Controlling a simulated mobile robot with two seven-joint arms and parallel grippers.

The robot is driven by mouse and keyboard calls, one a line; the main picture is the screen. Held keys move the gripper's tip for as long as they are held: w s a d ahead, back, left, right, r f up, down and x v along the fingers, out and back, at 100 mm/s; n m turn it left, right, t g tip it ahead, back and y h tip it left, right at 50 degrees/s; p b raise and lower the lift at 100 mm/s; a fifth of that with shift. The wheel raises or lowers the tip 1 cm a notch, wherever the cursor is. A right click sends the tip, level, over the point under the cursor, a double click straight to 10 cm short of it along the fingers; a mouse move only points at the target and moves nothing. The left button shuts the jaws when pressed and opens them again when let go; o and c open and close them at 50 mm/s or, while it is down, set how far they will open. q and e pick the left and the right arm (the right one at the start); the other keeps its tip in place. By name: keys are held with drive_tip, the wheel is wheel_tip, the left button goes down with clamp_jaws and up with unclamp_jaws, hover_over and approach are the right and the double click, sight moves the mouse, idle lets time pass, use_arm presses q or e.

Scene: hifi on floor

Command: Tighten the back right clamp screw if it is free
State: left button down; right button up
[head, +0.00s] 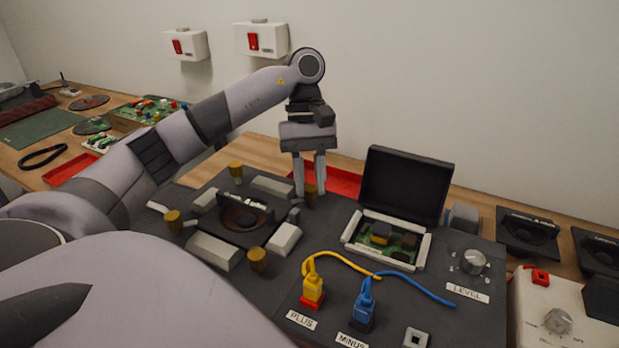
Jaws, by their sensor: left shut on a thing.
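My left gripper (309,190) points straight down with its two fingers on either side of the back right clamp screw (311,198), a brass-coloured knob. It is shut on that screw, and the fingers partly cover it. Similar brass screws stand at the back left (235,170), front left (172,219) and front right (257,260). Between them a dark speaker driver (246,216) sits among pale clamp blocks on the dark fixture board (300,245). I cannot tell how tight the held screw is. My right gripper is not in view.
Right of the screw, an open black-lidded case (405,185) holds a circuit board. Yellow (313,290) and blue (363,310) plugs trail cables in front. A red tray (345,183) lies behind the gripper. A LEVEL knob (473,262) stands at right. Two switch boxes hang on the wall.

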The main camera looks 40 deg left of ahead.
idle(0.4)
use_arm(q)
drive_tip(key=c, duration=0.9)
unclamp_jaws()
drive_tip(key=shift+p+v, duration=1.45)
drive_tip(key=shift+v, duration=2.2)
